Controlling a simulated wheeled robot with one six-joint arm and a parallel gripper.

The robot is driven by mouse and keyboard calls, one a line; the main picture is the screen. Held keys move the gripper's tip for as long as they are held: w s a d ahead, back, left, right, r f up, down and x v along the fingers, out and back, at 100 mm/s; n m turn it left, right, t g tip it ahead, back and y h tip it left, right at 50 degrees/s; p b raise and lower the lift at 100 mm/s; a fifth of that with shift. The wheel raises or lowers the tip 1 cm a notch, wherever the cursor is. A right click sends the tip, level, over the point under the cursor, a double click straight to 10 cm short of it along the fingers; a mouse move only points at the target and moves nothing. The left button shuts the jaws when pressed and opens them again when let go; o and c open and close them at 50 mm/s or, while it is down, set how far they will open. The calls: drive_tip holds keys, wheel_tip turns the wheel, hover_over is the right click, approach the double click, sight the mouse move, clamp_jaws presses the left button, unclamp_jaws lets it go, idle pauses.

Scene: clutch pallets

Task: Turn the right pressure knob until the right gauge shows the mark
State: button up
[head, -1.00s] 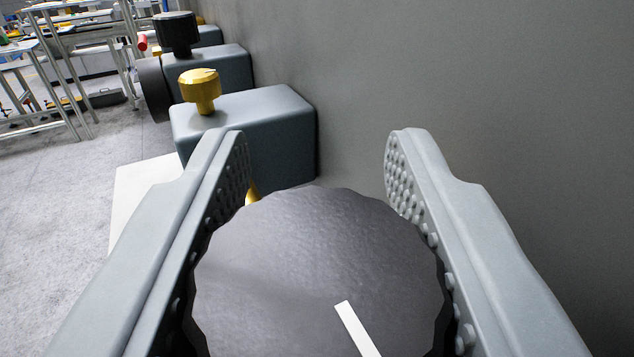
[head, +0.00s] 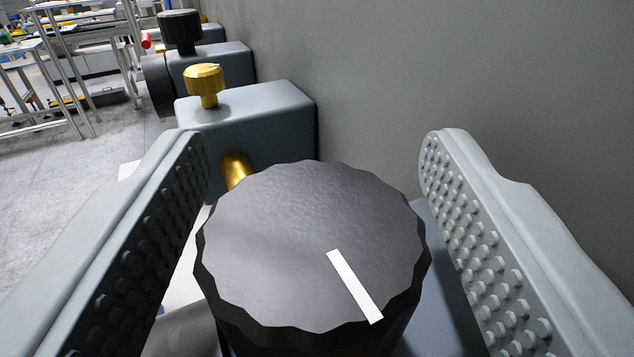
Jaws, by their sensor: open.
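A large black knob (head: 290,235) with a scalloped rim fills the lower middle of the head view. A white pointer line on its top (head: 354,286) runs down and to the right. My gripper (head: 315,150) is open, with one studded finger on each side of the knob. No gauge face or mark shows in this view, so I cannot tell the reading. I cannot tell from this view alone whether this is the right pressure knob.
Behind the knob is a grey box (head: 260,125) with a brass knob (head: 204,84) on top and a brass fitting (head: 236,168) at its front. Another box with a black knob (head: 180,31) stands farther back. A grey wall (head: 450,70) runs along the right. Open floor (head: 60,190) lies left.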

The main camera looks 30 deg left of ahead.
drive_tip(key=v, duration=1.6)
drive_tip(key=shift+s, duration=0.25)
